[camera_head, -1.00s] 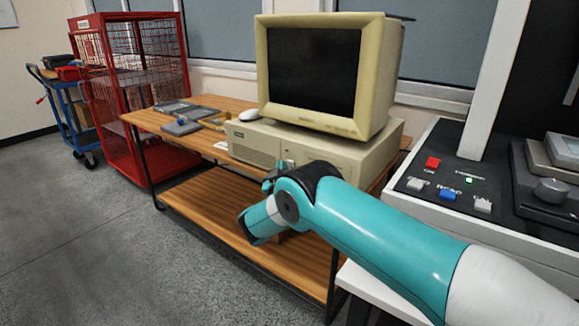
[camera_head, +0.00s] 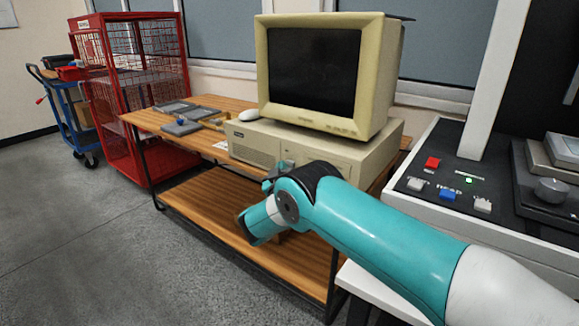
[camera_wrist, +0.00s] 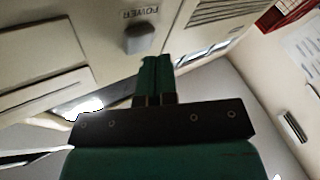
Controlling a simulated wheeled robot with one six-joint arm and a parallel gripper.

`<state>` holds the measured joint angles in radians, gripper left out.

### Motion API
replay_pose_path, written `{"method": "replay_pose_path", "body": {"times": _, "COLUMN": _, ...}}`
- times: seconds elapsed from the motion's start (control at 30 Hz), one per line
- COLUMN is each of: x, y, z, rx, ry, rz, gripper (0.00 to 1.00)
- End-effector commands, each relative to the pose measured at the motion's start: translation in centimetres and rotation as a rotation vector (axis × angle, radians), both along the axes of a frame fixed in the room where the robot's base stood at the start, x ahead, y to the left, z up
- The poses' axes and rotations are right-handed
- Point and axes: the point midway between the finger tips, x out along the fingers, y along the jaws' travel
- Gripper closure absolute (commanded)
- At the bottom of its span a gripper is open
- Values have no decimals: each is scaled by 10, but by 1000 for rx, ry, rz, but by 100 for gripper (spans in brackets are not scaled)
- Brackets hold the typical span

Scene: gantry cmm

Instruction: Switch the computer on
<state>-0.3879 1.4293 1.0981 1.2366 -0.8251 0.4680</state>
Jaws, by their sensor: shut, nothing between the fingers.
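The beige computer case (camera_head: 360,158) lies flat on the wooden table under a beige monitor (camera_head: 310,75) with a dark screen. In the wrist view the case front (camera_wrist: 90,25) shows a grey power button (camera_wrist: 139,38) beside a "POWER" label. My gripper (camera_wrist: 155,60) is shut and empty, with its green fingertips close to the button, just below and right of it in that view. I cannot tell whether they touch it.
A control console (camera_head: 425,165) with red, blue and white buttons stands at right. A red cage (camera_head: 110,120) and blue cart (camera_head: 70,125) stand at left. The left floor is clear.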

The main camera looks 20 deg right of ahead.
Motion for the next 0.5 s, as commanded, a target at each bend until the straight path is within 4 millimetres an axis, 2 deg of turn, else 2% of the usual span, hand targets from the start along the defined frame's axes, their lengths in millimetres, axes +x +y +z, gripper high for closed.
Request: {"method": "replay_pose_path", "body": {"times": 0.5, "x": 4, "y": -6, "z": -1, "rx": 1, "ry": 0, "rz": -2, "gripper": 100}}
